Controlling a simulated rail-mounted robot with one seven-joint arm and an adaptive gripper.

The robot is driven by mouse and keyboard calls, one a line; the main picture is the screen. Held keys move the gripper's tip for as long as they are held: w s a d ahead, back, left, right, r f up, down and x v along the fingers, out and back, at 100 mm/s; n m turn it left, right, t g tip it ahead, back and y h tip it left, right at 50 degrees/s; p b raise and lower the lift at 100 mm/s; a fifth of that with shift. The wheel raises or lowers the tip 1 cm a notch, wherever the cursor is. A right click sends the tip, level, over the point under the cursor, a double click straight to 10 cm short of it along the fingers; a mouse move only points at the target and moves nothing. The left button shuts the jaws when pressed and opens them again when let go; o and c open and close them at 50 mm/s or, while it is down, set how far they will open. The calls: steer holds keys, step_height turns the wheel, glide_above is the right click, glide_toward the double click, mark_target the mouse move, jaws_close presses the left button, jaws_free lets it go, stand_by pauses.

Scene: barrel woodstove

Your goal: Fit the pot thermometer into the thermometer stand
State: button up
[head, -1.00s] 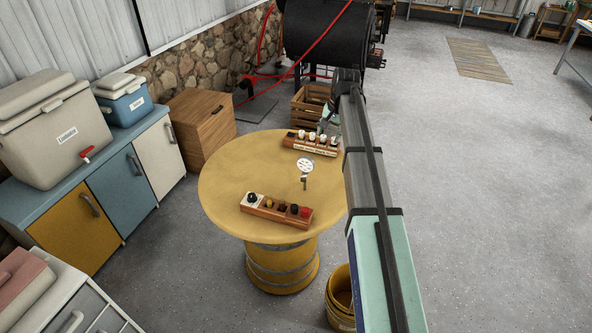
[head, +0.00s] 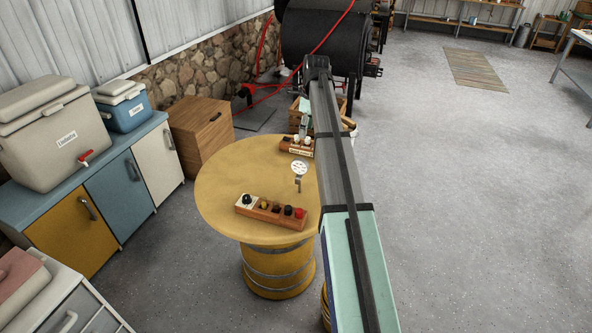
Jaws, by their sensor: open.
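The pot thermometer, as far as I can tell, is the round white dial (head: 299,167) with a short stem below it, upright over the right side of the round yellow table (head: 222,190). Whether the stem rests in a holder is too small to tell. I cannot pick out the thermometer stand for certain. My gripper (head: 304,124) is small and partly hidden by my arm; it is open near the far edge of the table, by the rear wooden rack (head: 297,148), apart from the dial.
A front wooden rack (head: 271,212) holds a black knob on a white block and several coloured pieces. My arm covers the table's right edge. A wooden crate (head: 297,104) and a black barrel stove (head: 318,42) stand behind. The table's left half is clear.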

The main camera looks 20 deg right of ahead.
mark_target(300, 164)
steer(key=f+p, duration=0.1)
steer(key=f, duration=0.4)
steer(key=w+a+f+p, duration=0.1)
steer(key=f+p, duration=0.1)
steer(key=f, duration=0.4)
steer(key=f+p, duration=0.2)
steer(key=f, duration=0.4)
steer(key=shift+w+a, duration=0.3)
jaws_close()
